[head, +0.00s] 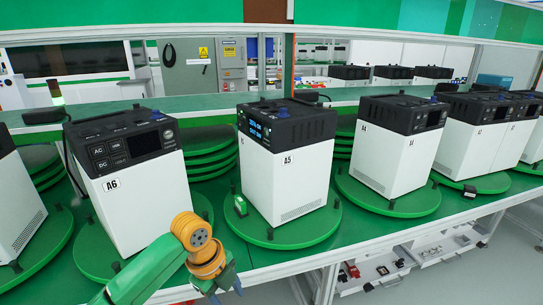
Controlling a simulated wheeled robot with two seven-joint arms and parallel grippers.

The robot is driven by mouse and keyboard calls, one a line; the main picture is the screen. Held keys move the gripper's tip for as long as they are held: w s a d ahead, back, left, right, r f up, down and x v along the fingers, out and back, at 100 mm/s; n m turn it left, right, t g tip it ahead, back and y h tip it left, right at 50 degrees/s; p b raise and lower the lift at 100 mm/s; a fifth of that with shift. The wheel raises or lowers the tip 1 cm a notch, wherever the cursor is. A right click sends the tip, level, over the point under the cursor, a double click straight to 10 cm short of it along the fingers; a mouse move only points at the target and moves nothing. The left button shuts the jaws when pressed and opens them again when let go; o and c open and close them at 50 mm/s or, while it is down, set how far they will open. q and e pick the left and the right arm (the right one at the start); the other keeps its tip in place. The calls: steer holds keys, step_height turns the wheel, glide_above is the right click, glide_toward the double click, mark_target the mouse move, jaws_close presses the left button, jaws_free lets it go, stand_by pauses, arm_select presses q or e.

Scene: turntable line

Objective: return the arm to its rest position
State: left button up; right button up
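My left arm (150,270) is green with an orange wrist and comes in at the bottom left. Its gripper (226,290) points down at the bottom edge, in front of the table edge and apart from the units. Its fingertips are partly cut off, so I cannot tell whether it is open or shut. I see nothing held in it. My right gripper is not in view. The arm passes in front of the green turntable (88,262) under unit A6 (140,210). Unit A5 (285,180) stands upright to the right, its display lit blue.
Unit A4 (385,150) and others stand further right on turntables. A black adapter (470,191) lies at the right. A lower shelf (425,255) holds small parts. The floor at the right (490,275) is clear.

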arm_select(q)
steer(key=s+a+f+n+t, duration=0.1)
steer(key=s+a+f+n, duration=0.1)
steer(key=f+n, duration=0.5)
steer(key=s+a+f+n, duration=0.1)
steer(key=s+f+n, duration=0.2)
steer(key=f, duration=0.8)
steer(key=s+a+f+n+t, duration=0.1)
steer(key=s+a+f+n, duration=0.1)
steer(key=f+n, duration=0.5)
steer(key=s+a+f+n, duration=0.1)
steer(key=s+f, duration=0.3)
steer(key=s, duration=0.5)
steer(key=s+a+f+n+g+y, duration=0.1)
steer(key=s+f, duration=0.4)
steer(key=s, duration=0.5)
steer(key=s+a+f+n+y, duration=0.1)
steer(key=s+f, duration=0.4)
steer(key=s, duration=0.5)
steer(key=shift+a+n+g, duration=0.4)
steer(key=shift+a+n, duration=0.5)
steer(key=shift+a, duration=0.15)
